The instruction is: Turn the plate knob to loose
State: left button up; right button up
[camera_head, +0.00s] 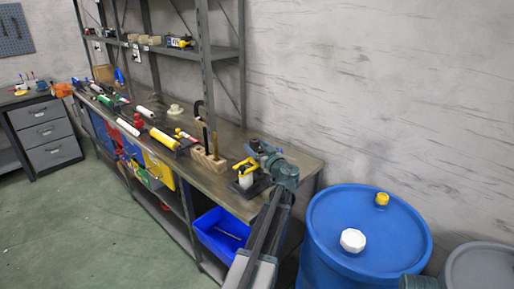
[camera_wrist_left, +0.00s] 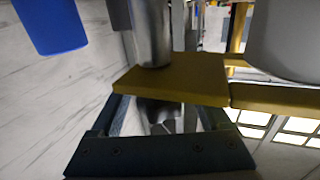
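I cannot make out the plate knob for certain in either view. My left gripper (camera_head: 259,148) is over the near right end of the workbench (camera_head: 222,184), close to a yellow-and-white item (camera_head: 244,175) on a dark base. In the left wrist view its two fingers (camera_wrist_left: 163,112) stand apart, with a dark grey shape visible between them. A yellow slab (camera_wrist_left: 175,80) lies across the fingertips, and a grey metal cylinder (camera_wrist_left: 151,35) meets it. I cannot tell whether the fingers touch the slab.
A blue barrel (camera_head: 335,215) stands right of the bench, with a grey drum (camera_head: 484,268) beyond it. A blue bin (camera_head: 220,236) is under the bench. A wooden block (camera_head: 208,161) and several tools line the benchtop. A metal shelf (camera_head: 180,50) rises behind.

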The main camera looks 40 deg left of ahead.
pick_arm(q)
grip_shut()
jog(key=shift+n+g, duration=0.3)
jog(key=shift+g, duration=0.2)
jog(key=n+g+y, duration=0.1)
jog(key=n+g, duration=0.1)
jog(key=g, duration=0.1)
jog(key=shift+s+a, duration=0.1)
jog(key=n+g, duration=0.1)
jog(key=g, duration=0.1)
jog(key=s+n+g, duration=0.1)
jog(key=n+g, duration=0.1)
jog(key=g, duration=0.1)
jog(key=shift+y, duration=0.3)
jog(key=n+g, duration=0.2)
jog(key=s+n+g+h, duration=0.1)
jog(key=g, duration=0.2)
jog(key=shift+n, duration=0.4)
jog(key=shift+s+d+n+g+h, duration=0.15)
jog(key=shift+s+n+g+h, duration=0.1)
jog(key=shift+n+g+h, duration=0.7)
jog(key=shift+s+d+n+g+h, duration=0.2)
jog(key=shift+n+g+h, duration=0.3)
jog(key=shift+g, duration=0.75)
jog(key=shift+s, duration=0.1)
